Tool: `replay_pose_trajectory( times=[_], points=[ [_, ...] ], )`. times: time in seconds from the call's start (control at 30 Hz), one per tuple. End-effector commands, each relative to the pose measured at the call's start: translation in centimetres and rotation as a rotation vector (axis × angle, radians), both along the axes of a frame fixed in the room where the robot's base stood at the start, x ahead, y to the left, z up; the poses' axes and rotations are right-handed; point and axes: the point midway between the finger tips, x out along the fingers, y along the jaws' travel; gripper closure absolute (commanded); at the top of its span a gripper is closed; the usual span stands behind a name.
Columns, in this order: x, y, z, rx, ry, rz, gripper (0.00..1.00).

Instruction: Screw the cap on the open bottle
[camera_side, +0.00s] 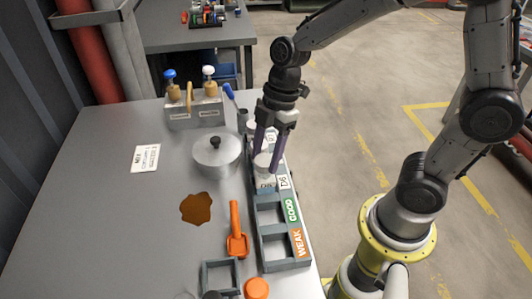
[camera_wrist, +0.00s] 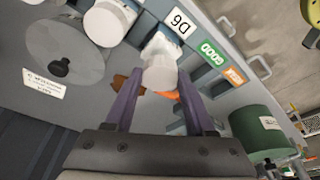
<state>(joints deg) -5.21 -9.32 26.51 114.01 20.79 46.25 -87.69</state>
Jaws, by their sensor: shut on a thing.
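My gripper (camera_side: 268,160) points down over the rack, with its purple fingers on either side of a white cap (camera_wrist: 160,76). It is shut on this cap, which sits at the top of a whitish bottle (camera_wrist: 160,45) by the D6 label. That bottle (camera_side: 264,182) stands in the rack and is partly hidden by the fingers in the side view. I cannot tell whether the cap is seated on the threads. A second white bottle (camera_wrist: 108,20) stands farther back in the rack.
The grey rack (camera_side: 287,266) has empty slots by the GOOD and WEAK labels. A lidded pot (camera_side: 216,155), an orange scoop (camera_side: 237,240), a brown stain (camera_side: 196,208) and a card (camera_side: 145,158) lie to the left. An orange lid (camera_side: 256,288) is at the front.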

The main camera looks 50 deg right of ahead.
Motion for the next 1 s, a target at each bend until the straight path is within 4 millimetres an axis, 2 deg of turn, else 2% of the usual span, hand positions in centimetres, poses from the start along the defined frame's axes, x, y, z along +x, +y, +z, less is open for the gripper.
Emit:
replay_pose_trajectory(
  times=[1.0],
  points=[
    [-0.02,-0.01,-0.67,0.0,0.001,0.0,0.94]
  ],
)
